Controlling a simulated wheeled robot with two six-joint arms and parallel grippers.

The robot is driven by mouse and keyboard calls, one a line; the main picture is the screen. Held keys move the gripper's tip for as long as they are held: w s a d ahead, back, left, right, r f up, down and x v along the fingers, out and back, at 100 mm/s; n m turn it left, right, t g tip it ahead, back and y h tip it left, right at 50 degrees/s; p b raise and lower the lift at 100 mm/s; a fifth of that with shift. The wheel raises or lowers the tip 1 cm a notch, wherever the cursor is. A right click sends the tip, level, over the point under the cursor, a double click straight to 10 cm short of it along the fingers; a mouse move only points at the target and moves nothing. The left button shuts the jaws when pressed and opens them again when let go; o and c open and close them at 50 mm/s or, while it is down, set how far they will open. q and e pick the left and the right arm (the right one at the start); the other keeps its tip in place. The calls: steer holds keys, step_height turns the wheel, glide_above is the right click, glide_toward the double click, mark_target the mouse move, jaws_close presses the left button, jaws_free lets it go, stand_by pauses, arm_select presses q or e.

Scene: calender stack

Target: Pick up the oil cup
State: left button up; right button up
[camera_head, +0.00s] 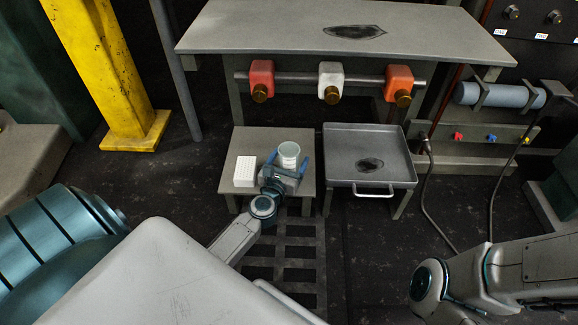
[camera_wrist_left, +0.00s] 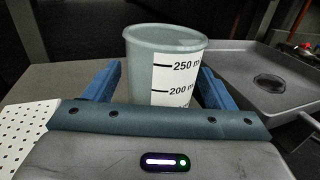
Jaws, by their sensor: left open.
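The oil cup (camera_head: 289,155) is a pale grey-green cup standing upright on a small grey table (camera_head: 252,141). In the left wrist view the cup (camera_wrist_left: 165,60) shows a white label with 250 and 200 marks. My left gripper (camera_head: 286,162) is open, with one blue finger on each side of the cup. In the left wrist view the fingers of the left gripper (camera_wrist_left: 160,88) flank the cup, and a gap shows at least on the left. The cup's lower part is hidden behind the gripper body. My right arm is at the lower right; its gripper is not visible.
A white perforated block (camera_head: 246,171) stands left of the cup on the small table. A grey tray (camera_head: 340,139) with a dark stain sits to the right. A large workbench (camera_head: 260,30) with red and white valve blocks on a pipe is behind.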

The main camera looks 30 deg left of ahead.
arm_select(q)
steer(key=shift+x, duration=0.85)
steer(key=shift+c, duration=0.4)
steer(key=c, duration=1)
steer(key=shift+r, duration=0.15)
